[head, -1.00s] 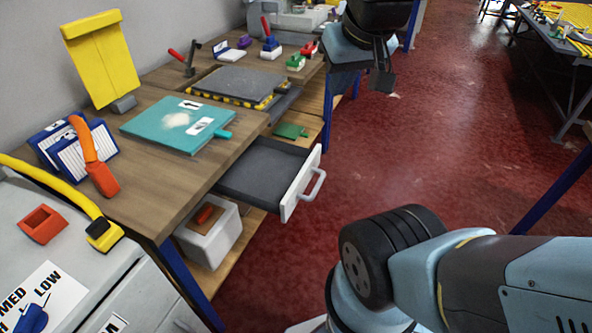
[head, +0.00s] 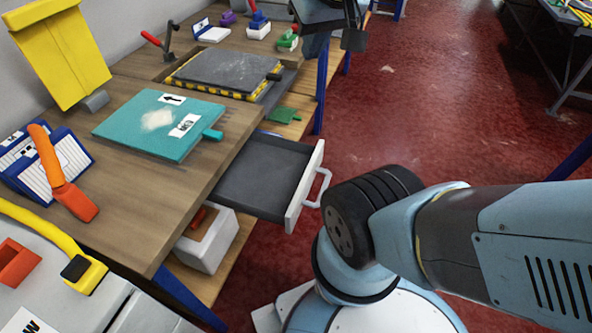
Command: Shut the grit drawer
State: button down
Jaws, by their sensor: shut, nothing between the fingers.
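The grit drawer (head: 262,172) is pulled out from under the wooden workbench (head: 135,205). Its inside is dark grey and looks empty. Its white front panel (head: 304,190) carries a white bar handle (head: 322,188) on the side facing the red floor. My gripper (head: 354,28) is at the top of the head view, beyond the drawer and well apart from it. Its fingers are dark and together, with nothing between them. The upper part of my gripper is cut off by the frame edge.
A teal board (head: 160,122) lies on the bench beside the drawer. A dark slab (head: 235,72) on a yellow-and-black striped base sits behind it. A white bin (head: 205,240) stands below. The red floor (head: 420,110) is open right of the drawer.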

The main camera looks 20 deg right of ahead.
aim_at(271, 178)
jog(key=z, duration=1)
jog(key=k, duration=1.4)
jog(key=u, duration=0.7)
jog(key=i, duration=1)
jog(key=z, duration=0.05)
